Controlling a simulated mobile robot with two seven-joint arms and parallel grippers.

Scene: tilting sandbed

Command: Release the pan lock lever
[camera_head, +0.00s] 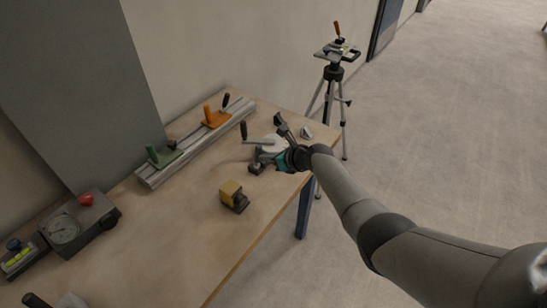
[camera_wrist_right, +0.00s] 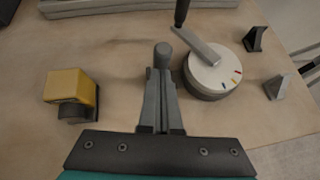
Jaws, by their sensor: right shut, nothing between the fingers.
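A tripod (camera_head: 333,73) stands beyond the table's far right corner. On the table, a white disc with coloured marks (camera_wrist_right: 215,67) carries a grey lever arm (camera_wrist_right: 200,45) with an upright black handle (camera_wrist_right: 181,12); the handle also shows in the head view (camera_head: 244,131). I cannot tell which lever is the pan lock. My right gripper (camera_head: 258,162) is shut and empty, low over the table in front of the disc. In the wrist view its fingers (camera_wrist_right: 160,82) point at a grey rounded post (camera_wrist_right: 162,53); contact is unclear.
A yellow block (camera_head: 232,191) lies left of my right gripper. A rail (camera_head: 193,149) with green (camera_head: 163,154) and orange (camera_head: 215,117) clamps runs along the wall. A gauge box (camera_head: 78,224) stands at left. The table's front middle is clear.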

